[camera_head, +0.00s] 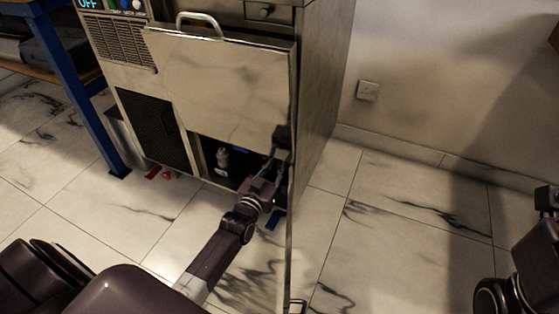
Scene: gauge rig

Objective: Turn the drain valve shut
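A metal cabinet has a low opening (205,150) under a pale front panel (215,75). A small grey-white part (222,158) and a blue part show dimly in the dark inside. I cannot make out which part is the drain valve. Small red parts (167,176) sit low under the cabinet front, left of the opening. My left arm reaches up to the right side of the opening. My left gripper (281,142) is dark and small there, and whether its fingers are open or touch anything is unclear. My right arm shows only in part at the right edge; its gripper is not visible.
A thin upright panel edge (291,230) stands just right of my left arm, like a door seen edge-on. A blue-legged bench (75,90) is at the left. A wall with a socket (367,91) is at the right. Marble floor (400,220) is clear there.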

